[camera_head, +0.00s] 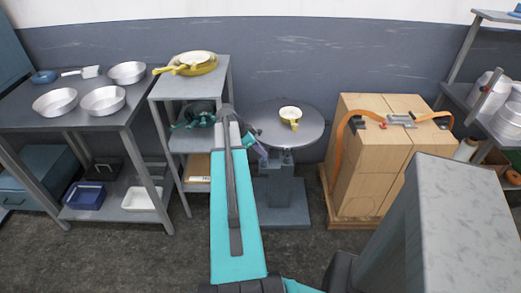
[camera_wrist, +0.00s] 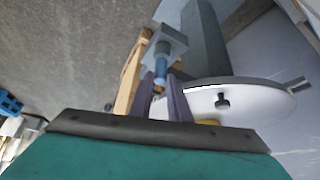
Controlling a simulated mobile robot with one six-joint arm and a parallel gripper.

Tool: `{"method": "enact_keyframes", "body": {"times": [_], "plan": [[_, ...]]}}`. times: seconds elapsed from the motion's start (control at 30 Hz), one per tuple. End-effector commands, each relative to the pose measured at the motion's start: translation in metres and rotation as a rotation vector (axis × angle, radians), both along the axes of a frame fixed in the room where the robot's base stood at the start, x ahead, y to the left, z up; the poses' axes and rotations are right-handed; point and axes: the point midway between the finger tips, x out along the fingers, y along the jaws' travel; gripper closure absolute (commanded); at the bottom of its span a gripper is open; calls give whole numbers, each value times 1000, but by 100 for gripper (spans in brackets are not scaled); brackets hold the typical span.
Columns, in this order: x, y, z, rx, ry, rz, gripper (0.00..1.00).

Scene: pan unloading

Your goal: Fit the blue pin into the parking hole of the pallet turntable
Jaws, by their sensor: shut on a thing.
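The turntable (camera_head: 265,128) is a round grey disc on a pedestal, right of my arm; its pale disc (camera_wrist: 240,88) also shows in the wrist view. My gripper (camera_head: 262,153) is at the disc's front left edge, low beside the pedestal. In the wrist view my gripper (camera_wrist: 162,88) has its two purple-grey fingers shut on the blue pin (camera_wrist: 160,70). The pin's far end meets or overlaps a grey-blue block (camera_wrist: 165,43) beside the column. I cannot tell whether the pin is in a hole; the hole is hidden. The pin cannot be made out in the head view.
A small yellow pan (camera_head: 290,113) sits on the turntable. A grey shelf stand (camera_head: 213,72) with yellow pans stands left of it. Strapped cardboard boxes (camera_head: 375,165) stand close on the right. A table (camera_head: 80,112) with several metal pans is at far left.

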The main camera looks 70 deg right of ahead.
Motion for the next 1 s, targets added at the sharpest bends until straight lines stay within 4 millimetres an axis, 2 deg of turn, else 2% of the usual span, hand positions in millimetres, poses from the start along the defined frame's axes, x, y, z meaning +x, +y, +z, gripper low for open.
{"method": "enact_keyframes", "body": {"times": [0.1, 0.13, 0.23, 0.67, 1.0], "plan": [[0, 0, 0, 0, 0, 0, 100], [0, 0, 0, 0, 0, 0, 79], [0, 0, 0, 0, 0, 0, 62], [1, 1, 2, -1, -1, 1, 62], [13, 12, 26, -1, -1, 1, 62]]}}
